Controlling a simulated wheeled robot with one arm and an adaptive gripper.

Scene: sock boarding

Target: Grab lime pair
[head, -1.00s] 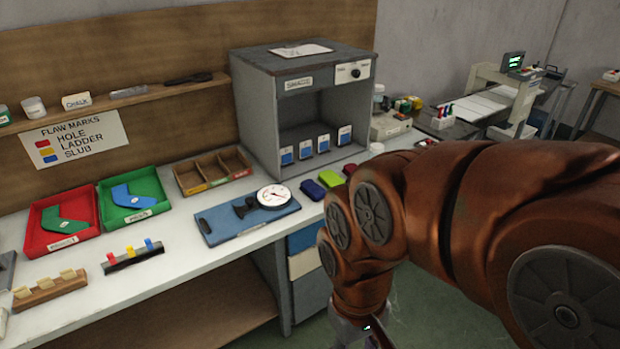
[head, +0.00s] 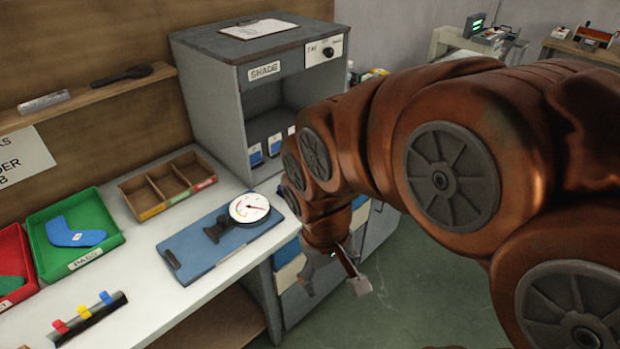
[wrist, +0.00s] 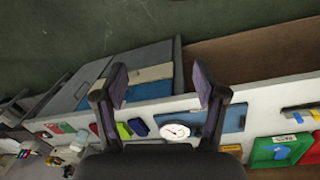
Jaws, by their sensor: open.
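The lime pair (wrist: 123,131) lies on the white bench in the wrist view, near the left finger and between a dark red pair (wrist: 94,128) and a navy pair (wrist: 138,127). In the head view my arm hides it. My gripper (wrist: 160,88) is open and empty, its two fingers wide apart. In the head view it hangs beyond the bench's front edge, partly hidden by my arm.
A blue board with a dial gauge (head: 249,208) lies on the bench (head: 130,290). The grey shade cabinet (head: 205,100), a divided wooden tray (head: 146,206) and a green tray (head: 40,250) stand around it. Open floor lies in front.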

